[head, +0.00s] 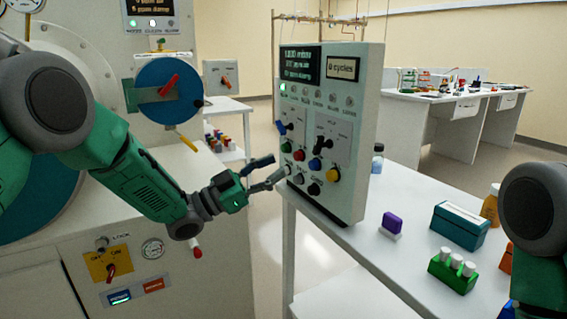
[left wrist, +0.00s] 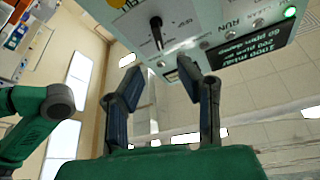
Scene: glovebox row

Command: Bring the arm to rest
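My left arm reaches in from the left in the head view. Its gripper (head: 276,167) is open and empty, with its fingertips close to the lower left side of the control panel (head: 355,130). The left wrist view shows the two fingers (left wrist: 158,72) spread apart with nothing between them. The panel (left wrist: 235,20) is beyond them in that view, and I cannot tell whether a fingertip touches it. My right arm (head: 535,215) shows only in part at the right edge, and its gripper is out of view.
The panel stands on a white table (head: 345,255) with a purple block (head: 391,223), a teal box (head: 460,226) and a green rack (head: 453,270) of white-capped vials. A glovebox front with a blue round port (head: 168,90) is at left. Open floor lies between.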

